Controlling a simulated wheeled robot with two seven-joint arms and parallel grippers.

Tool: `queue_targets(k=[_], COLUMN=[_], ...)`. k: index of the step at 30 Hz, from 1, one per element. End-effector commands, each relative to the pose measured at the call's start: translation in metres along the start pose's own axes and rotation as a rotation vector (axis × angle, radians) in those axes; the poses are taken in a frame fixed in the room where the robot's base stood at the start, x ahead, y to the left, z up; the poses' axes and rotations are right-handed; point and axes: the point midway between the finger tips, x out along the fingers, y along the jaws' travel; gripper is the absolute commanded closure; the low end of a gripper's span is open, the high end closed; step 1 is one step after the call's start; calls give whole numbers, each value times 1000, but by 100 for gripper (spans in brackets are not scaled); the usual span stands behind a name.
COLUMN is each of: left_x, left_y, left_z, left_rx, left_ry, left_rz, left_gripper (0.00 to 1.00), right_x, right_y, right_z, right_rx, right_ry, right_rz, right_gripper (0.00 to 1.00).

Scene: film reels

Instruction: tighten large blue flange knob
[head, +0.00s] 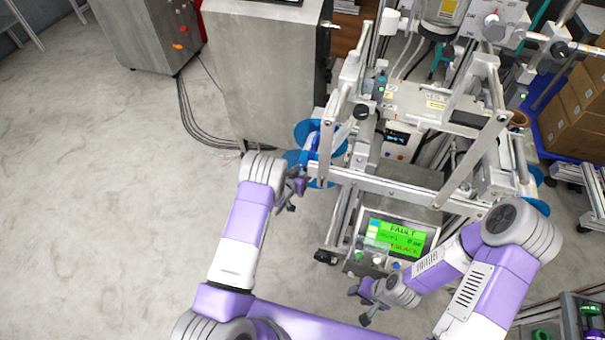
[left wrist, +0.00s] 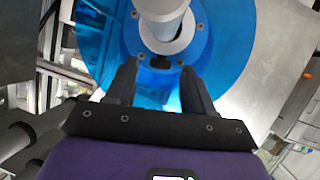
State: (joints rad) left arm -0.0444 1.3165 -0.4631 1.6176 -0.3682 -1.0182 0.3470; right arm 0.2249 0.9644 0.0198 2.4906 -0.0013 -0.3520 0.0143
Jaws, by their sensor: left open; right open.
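A large blue flange (head: 307,132) shows at the left side of the machine in the head view, with more blue disc parts behind and below it. In the left wrist view the blue flange (left wrist: 98,45) fills the upper middle, with a blue bolted hub (left wrist: 200,45) around a pale shaft (left wrist: 165,32). My left gripper (head: 296,190), also in the left wrist view (left wrist: 159,70), is open. Its fingers point at the hub's lower part, one on each side; I cannot tell whether they touch it. My right gripper (head: 359,305) is open and empty below the control panel.
A green screen (head: 397,237) reads FAULT and SLACK, with small knobs (head: 377,260) below it. The machine's white rails (head: 400,190) stand close to both arms. A grey cabinet (head: 262,70) stands behind left. The floor (head: 95,190) at left is clear.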

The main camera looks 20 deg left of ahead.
Motion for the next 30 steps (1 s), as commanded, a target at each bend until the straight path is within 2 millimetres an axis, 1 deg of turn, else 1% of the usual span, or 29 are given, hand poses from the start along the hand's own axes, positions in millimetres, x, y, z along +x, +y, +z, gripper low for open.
queue_targets(k=[3, 10, 11, 18, 21, 26, 30], left_x=[5, 5, 5, 5, 5, 5, 6], left_y=[0, 0, 0, 0, 0, -1, -4], left_z=[0, 0, 0, 0, 0, -1, -1], left_rx=[-1, -1, -1, -1, -1, 4, 28], left_ry=[0, 0, 0, 0, 0, 0, 2], left_rz=[0, -1, -1, -1, -1, 12, 70], left_gripper=[47, 47, 50, 87, 100, 100, 100], right_x=[2, 2, 2, 2, 2, 2, 2], right_y=[1, 1, 1, 1, 1, 1, 1], right_z=[0, 0, 0, 0, 0, 0, 0], right_rx=[0, 0, 0, 0, 0, 0, 0], right_ry=[0, 0, 0, 0, 0, 0, 0], right_rz=[0, 0, 0, 0, 0, 0, 0], right_gripper=[57, 57, 57, 57, 57, 57, 57])
